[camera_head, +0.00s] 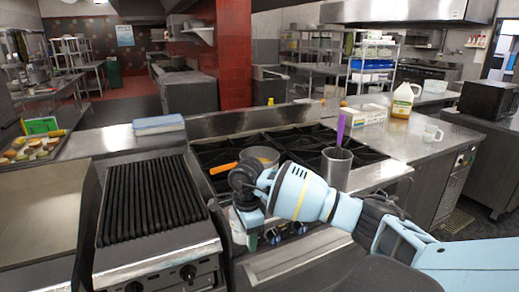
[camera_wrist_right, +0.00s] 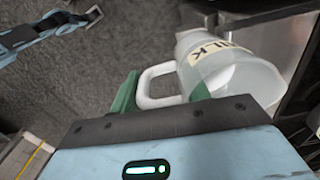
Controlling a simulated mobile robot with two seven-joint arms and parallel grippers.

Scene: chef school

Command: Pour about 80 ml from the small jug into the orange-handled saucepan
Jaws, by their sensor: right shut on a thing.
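The small jug is clear with a white handle and a label reading MILK. It fills the upper right of the right wrist view (camera_wrist_right: 240,75). My right gripper (camera_wrist_right: 160,92) is shut on its handle, with a green finger on each side. In the head view my right gripper (camera_head: 250,205) is in front of the stove, and the jug (camera_head: 238,229) is mostly hidden behind it. The orange-handled saucepan (camera_head: 262,154) sits on the stove just beyond the gripper, its handle pointing left. Its inside is hardly visible. My left arm seems to show at the wrist view's upper left; its gripper state is unclear.
A metal pot (camera_head: 336,170) with a purple-handled utensil stands on the stove to the right. A ribbed grill (camera_head: 150,197) is to the left. A large bottle (camera_head: 403,101) and a clear jug (camera_head: 432,135) stand on the right counter (camera_head: 395,140).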

